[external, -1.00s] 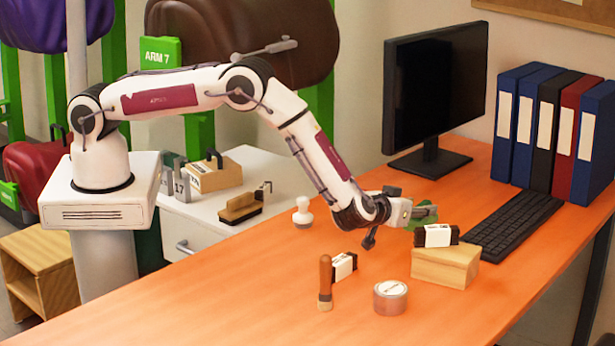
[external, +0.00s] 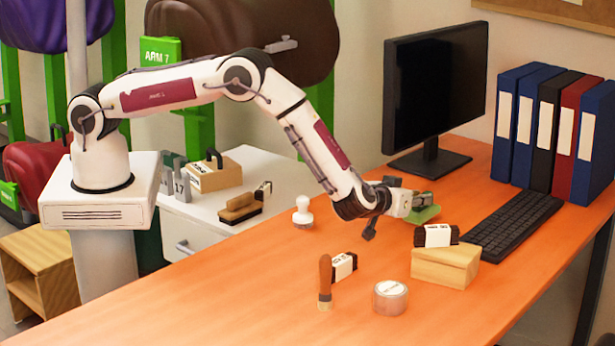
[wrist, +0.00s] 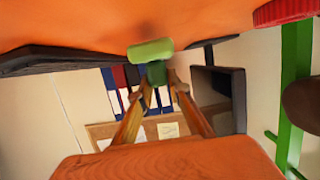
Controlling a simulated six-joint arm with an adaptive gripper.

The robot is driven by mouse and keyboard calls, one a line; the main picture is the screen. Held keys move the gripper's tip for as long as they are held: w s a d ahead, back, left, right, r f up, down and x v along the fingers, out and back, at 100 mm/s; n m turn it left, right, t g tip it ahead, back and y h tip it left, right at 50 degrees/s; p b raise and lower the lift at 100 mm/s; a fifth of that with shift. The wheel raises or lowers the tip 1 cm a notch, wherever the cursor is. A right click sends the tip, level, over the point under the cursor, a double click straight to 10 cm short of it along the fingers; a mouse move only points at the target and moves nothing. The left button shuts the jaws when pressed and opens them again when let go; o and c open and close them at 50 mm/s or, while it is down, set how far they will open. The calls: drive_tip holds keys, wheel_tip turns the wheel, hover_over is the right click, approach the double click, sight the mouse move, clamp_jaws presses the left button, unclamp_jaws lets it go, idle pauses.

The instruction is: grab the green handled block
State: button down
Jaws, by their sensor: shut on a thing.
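The green handled block (external: 425,215) is at the far side of the orange desk, behind the small wooden box in the external view. It has a light green base and a darker green upper part. In the wrist view the block (wrist: 150,50) shows its light base, with the darker handle (wrist: 157,72) between the fingertips. My gripper (external: 414,203) is shut on the handle, and it also shows in the wrist view (wrist: 157,80). I cannot tell for sure whether the base touches the desk.
The wooden box (external: 444,268) carries a black block with a white label (external: 438,235). A keyboard (external: 513,225), monitor (external: 435,95) and binders (external: 550,130) stand beyond. A tape roll (external: 390,298) and wooden-handled tool (external: 325,283) stand nearer.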

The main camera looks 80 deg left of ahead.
drive_tip(key=shift+r, duration=3.85)
